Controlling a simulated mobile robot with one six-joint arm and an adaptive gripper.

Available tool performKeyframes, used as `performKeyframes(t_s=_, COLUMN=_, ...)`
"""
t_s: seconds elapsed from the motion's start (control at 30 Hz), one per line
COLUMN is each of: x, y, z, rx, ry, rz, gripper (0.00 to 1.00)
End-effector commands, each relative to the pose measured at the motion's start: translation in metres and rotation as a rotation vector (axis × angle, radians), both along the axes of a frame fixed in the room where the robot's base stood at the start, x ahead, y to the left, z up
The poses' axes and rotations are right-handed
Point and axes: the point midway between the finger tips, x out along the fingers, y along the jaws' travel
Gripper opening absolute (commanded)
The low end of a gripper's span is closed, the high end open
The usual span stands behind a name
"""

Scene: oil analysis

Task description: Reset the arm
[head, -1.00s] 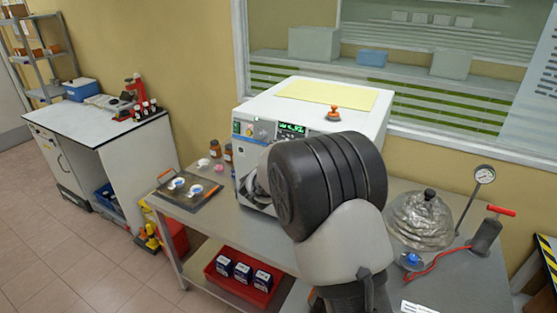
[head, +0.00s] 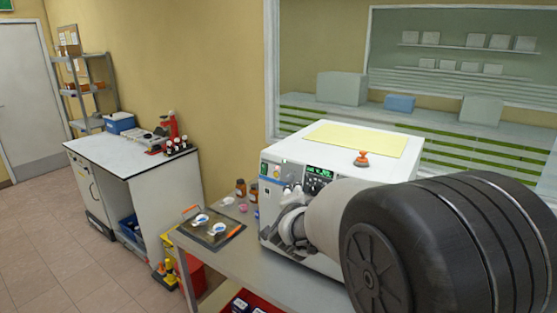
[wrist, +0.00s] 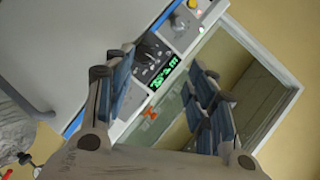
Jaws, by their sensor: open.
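My gripper (wrist: 165,95) shows in the wrist view with its two padded fingers spread wide apart and nothing between them. Beyond the fingers is the white analyser (wrist: 65,35), with its green lit display (wrist: 165,72) and control panel seen at a tilt. In the head view my arm reaches in from the lower right, in front of the white analyser (head: 340,155). The arm covers much of the analyser's front right side.
A tray (head: 212,240) with white-and-blue dishes lies on the bench (head: 236,262), left of the analyser. Brown bottles (head: 241,188) stand behind it. An orange-handled object (head: 361,158) and yellow sheet (head: 362,138) lie on the analyser. A side cabinet (head: 130,152) stands left, beyond open floor.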

Motion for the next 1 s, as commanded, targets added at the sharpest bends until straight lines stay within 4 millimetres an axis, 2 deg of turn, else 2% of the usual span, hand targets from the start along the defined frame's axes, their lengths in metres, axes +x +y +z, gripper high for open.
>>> performKeyframes(t_s=0.03, x=-0.018, y=0.002, z=0.013, rx=-0.034, ry=0.027, rz=0.072, gripper=0.51)
performKeyframes(t_s=0.1, x=-0.047, y=0.009, z=0.022, rx=-0.101, ry=0.086, rz=0.189, gripper=0.51)
performKeyframes(t_s=0.17, x=-0.076, y=0.013, z=0.025, rx=-0.165, ry=0.139, rz=0.284, gripper=0.51)
performKeyframes(t_s=0.27, x=-0.130, y=0.014, z=0.025, rx=-0.285, ry=0.230, rz=0.436, gripper=0.51)
performKeyframes(t_s=0.47, x=-0.256, y=-0.002, z=-0.002, rx=-0.540, ry=0.441, rz=0.698, gripper=0.51)
performKeyframes(t_s=0.5, x=-0.282, y=-0.009, z=-0.010, rx=-0.590, ry=0.486, rz=0.742, gripper=0.51)
performKeyframes(t_s=0.6, x=-0.341, y=-0.026, z=-0.032, rx=-0.699, ry=0.601, rz=0.835, gripper=0.51)
performKeyframes(t_s=0.7, x=-0.387, y=-0.042, z=-0.049, rx=-0.775, ry=0.698, rz=0.898, gripper=0.51)
performKeyframes(t_s=0.83, x=-0.422, y=-0.055, z=-0.062, rx=-0.826, ry=0.780, rz=0.945, gripper=0.51)
performKeyframes(t_s=1.0, x=-0.433, y=-0.060, z=-0.066, rx=-0.843, ry=0.810, rz=0.960, gripper=0.51)
